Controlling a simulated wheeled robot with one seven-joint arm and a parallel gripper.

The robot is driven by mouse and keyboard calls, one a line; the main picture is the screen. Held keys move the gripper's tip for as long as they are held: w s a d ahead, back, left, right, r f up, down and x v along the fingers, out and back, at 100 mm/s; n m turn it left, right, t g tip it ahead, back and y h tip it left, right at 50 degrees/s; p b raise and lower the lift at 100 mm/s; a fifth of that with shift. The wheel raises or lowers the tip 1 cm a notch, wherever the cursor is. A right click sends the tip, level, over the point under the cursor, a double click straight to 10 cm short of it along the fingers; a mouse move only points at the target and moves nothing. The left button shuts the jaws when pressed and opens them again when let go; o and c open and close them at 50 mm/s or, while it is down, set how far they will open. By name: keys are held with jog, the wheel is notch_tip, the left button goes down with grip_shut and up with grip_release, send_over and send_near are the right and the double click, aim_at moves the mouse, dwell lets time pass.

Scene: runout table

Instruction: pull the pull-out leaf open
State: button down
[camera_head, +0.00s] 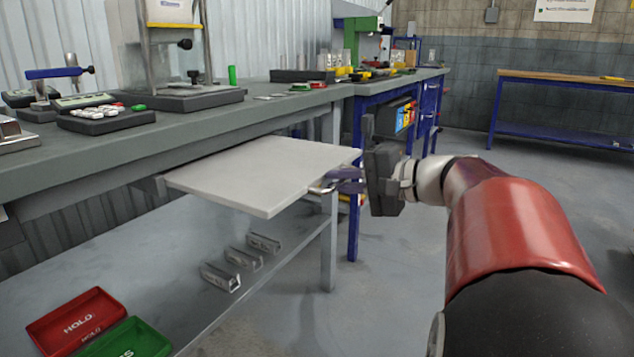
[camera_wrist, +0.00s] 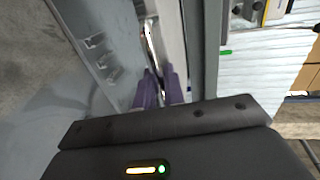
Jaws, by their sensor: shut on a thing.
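The pull-out leaf (camera_head: 265,172) is a pale flat board standing well out from under the grey bench top. A metal handle (camera_head: 322,187) is on its front edge, at the right end in the head view. My gripper (camera_head: 345,182) is shut on that handle, with its purple fingers around it. In the wrist view the purple fingers (camera_wrist: 160,90) close on the handle bar (camera_wrist: 151,50), beside the leaf's pale edge. The fingers hide part of the handle.
The grey bench top (camera_head: 215,118) above carries a balance, weights and small trays. A lower shelf (camera_head: 165,262) holds metal blocks, a red tray (camera_head: 78,318) and a green tray (camera_head: 128,340). A bench leg (camera_head: 329,235) stands near my gripper. Floor to the right is clear.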

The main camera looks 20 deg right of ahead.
jog(key=shift+s+d, duration=0.3)
jog(key=shift+s, duration=0.1)
jog(key=c, duration=1.6)
grip_release()
jog(key=v, duration=0.7)
jog(key=shift+s+d, duration=0.25)
jog(key=shift+s, duration=0.1)
